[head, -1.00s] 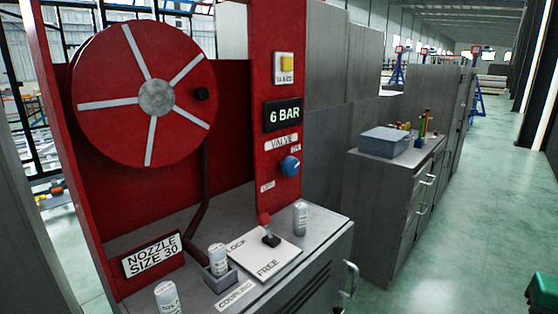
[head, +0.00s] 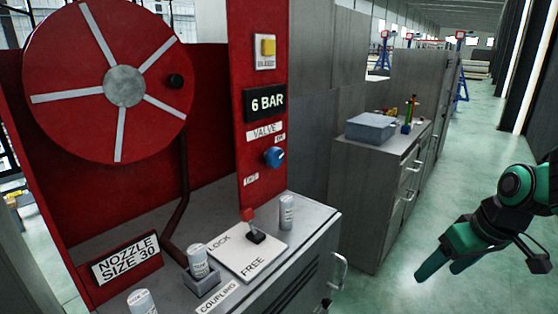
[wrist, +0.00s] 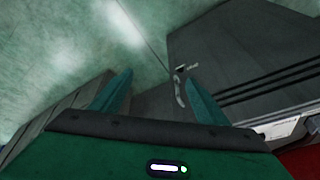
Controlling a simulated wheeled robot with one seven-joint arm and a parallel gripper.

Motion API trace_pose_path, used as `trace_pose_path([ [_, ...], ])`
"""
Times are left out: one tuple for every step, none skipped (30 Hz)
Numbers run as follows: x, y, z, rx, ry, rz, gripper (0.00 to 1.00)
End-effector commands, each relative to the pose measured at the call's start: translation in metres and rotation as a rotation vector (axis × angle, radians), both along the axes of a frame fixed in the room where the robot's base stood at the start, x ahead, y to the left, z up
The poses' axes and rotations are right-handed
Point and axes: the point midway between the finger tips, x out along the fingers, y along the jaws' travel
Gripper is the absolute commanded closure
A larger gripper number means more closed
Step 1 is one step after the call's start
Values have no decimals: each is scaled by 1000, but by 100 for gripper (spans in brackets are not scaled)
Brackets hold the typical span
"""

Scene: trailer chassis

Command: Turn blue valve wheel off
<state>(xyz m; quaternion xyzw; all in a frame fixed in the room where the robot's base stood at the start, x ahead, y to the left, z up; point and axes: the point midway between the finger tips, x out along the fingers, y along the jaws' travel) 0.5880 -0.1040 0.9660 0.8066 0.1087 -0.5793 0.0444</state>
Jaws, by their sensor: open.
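The blue valve wheel (head: 275,157) is a small round knob on the red upright panel, under the "VALVE" label (head: 265,131). Small labels sit at its upper right and lower left; their print is too small to read surely. My green gripper (head: 436,276) is at the right of the head view, well to the right of the valve wheel and lower in the picture. It is open and empty, with its fingers pointing down and left. In the wrist view my two fingers (wrist: 158,95) are spread apart, with the floor and a grey cabinet beyond. The valve wheel is not in the wrist view.
A red reel (head: 125,87) stands left of the panel. A lever on a LOCK/FREE plate (head: 240,253) and several white canisters stand on the grey cabinet top (head: 318,213). Another cabinet with a blue-grey bin (head: 371,127) stands behind. Open floor lies at right.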

Motion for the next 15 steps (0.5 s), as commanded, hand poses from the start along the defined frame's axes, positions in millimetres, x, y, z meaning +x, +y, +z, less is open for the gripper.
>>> trace_pose_path([
  [29,22,-3,15,-64,128,32],
  [46,38,-2,26,-115,208,32],
  [68,59,0,43,-185,308,32],
  [83,76,2,57,-239,380,32],
  [97,92,5,71,-294,447,32],
  [114,115,10,92,-372,530,32],
  [127,132,15,110,-433,588,32],
  [138,148,19,128,-493,638,32],
  [151,170,27,152,-578,701,32],
  [161,186,34,170,-641,743,32],
  [169,200,41,189,-707,775,32],
  [179,218,51,212,-791,812,32],
  [186,229,59,227,-852,831,32],
  [192,239,66,242,-908,845,32],
  [199,249,76,258,-980,855,32],
])
